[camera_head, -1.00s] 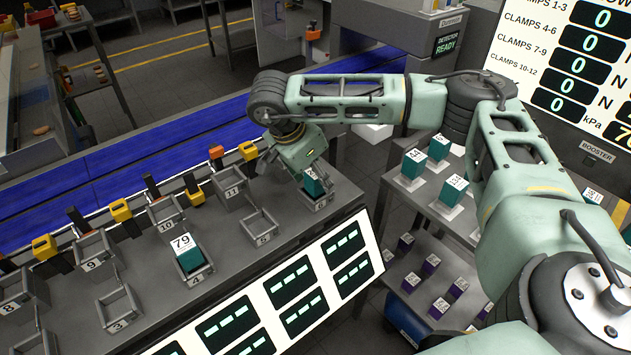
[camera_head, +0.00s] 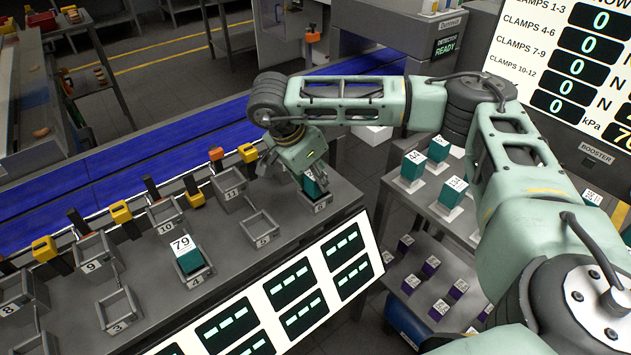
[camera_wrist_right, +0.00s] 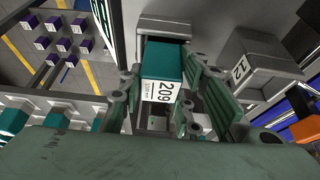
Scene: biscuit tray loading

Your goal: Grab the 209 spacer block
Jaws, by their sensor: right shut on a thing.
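The 209 spacer block (camera_wrist_right: 162,65) is teal with a white label reading 209 in the right wrist view. My right gripper (camera_wrist_right: 160,80) is shut on it, with a finger on each side. In the head view, the block (camera_head: 315,187) still sits in or right at the grey holder (camera_head: 319,208) at the right end of the bench, and the gripper (camera_head: 308,168) reaches down over it from behind. The gripper partly hides the block there. My left gripper is not in view.
Another teal block, labelled 79 (camera_head: 189,254), sits in holder 4 (camera_head: 197,279). Empty holder 5 (camera_head: 262,235) and holder 11 (camera_head: 228,190) are close by. A blue conveyor (camera_head: 130,165) runs behind. A rack at right bears several teal blocks (camera_head: 412,165).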

